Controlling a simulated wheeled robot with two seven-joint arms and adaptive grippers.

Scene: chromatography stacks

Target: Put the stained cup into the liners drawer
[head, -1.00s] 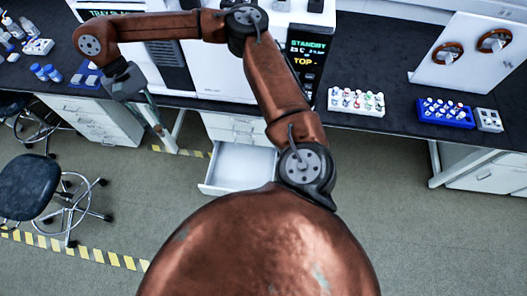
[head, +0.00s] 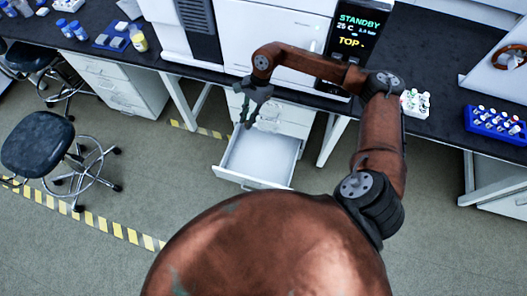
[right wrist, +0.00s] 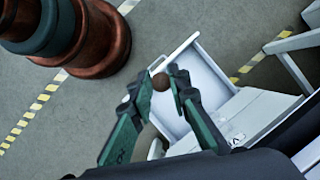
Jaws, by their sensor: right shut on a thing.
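My right gripper (head: 253,112) hangs over the back part of an open white drawer (head: 232,178) below the bench. In the right wrist view, my right gripper (right wrist: 166,84) is shut on a small round thing with a brown face, which I take to be the stained cup (right wrist: 160,82). The fingers hide much of its sides. The cup is hard to make out in the head view. The drawer (right wrist: 203,78) also shows behind the fingers in the right wrist view; its visible inside looks empty. I see no readable liners label. My left gripper is out of view.
A white instrument with a STANDBY screen (head: 355,38) stands on the dark bench above the drawer. A blue vial rack (head: 495,124) and a white vial rack (head: 416,103) are at right. A black stool (head: 38,143) stands at left. The floor before the drawer is clear.

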